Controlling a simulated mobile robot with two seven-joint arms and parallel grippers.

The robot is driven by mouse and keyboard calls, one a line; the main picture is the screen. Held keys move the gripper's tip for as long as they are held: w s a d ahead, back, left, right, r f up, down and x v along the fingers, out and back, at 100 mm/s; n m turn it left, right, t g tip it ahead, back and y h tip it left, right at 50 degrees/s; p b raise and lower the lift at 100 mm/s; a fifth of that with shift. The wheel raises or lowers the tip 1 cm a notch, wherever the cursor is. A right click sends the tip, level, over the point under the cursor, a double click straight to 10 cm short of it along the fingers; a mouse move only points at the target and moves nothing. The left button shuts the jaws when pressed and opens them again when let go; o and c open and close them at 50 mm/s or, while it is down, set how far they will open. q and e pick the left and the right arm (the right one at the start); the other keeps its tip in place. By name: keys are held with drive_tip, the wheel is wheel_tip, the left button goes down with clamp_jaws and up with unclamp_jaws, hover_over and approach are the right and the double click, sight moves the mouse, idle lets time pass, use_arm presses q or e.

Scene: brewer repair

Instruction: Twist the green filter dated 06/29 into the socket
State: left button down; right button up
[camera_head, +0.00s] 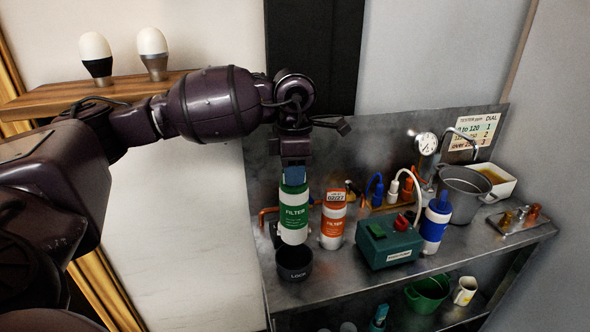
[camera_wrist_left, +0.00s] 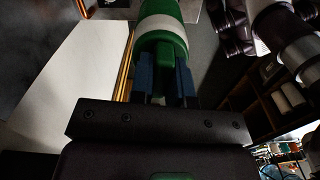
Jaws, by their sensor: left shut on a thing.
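The green filter (camera_head: 293,212) is a white and green cylinder with a "FILTER" label, upright in the head view. My left gripper (camera_head: 294,176) is shut on its top end from above. In the left wrist view, the blue fingers of my left gripper (camera_wrist_left: 166,82) close on the green end of the filter (camera_wrist_left: 162,28). The dark round socket (camera_head: 294,264), marked "LOCK", is at the counter's left front. The filter's lower end is at or just above the socket's rim; I cannot tell whether it touches. No date is readable on the green filter. My right gripper is not in view.
An orange filter (camera_head: 333,222) tagged 02/27 stands close on the right. A green box (camera_head: 389,242) with a red knob, a blue filter (camera_head: 435,226) and a grey pot (camera_head: 464,196) stand further right. A metal back panel (camera_head: 370,150) rises behind. Free counter (camera_head: 340,284) lies in front.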

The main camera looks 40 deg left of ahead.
sight(294, 209)
use_arm(q)
drive_tip(key=shift+f+b, duration=0.7)
drive_tip(key=shift+f, duration=1.05)
drive_tip(key=shift+f+b, duration=0.4)
drive_tip(key=shift+f, duration=0.4)
drive_tip(key=shift+f+b, duration=0.6)
drive_tip(key=shift+f, duration=0.5)
drive_tip(key=shift+f+b, duration=0.3)
drive_tip(key=shift+f, duration=0.5)
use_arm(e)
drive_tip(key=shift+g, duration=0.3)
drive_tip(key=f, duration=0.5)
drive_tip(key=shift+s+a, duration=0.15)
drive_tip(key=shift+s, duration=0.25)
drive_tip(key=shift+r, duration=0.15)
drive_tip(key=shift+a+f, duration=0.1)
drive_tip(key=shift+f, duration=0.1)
use_arm(q)
drive_tip(key=shift+f+b, duration=0.3)
drive_tip(key=shift+f, duration=0.05)
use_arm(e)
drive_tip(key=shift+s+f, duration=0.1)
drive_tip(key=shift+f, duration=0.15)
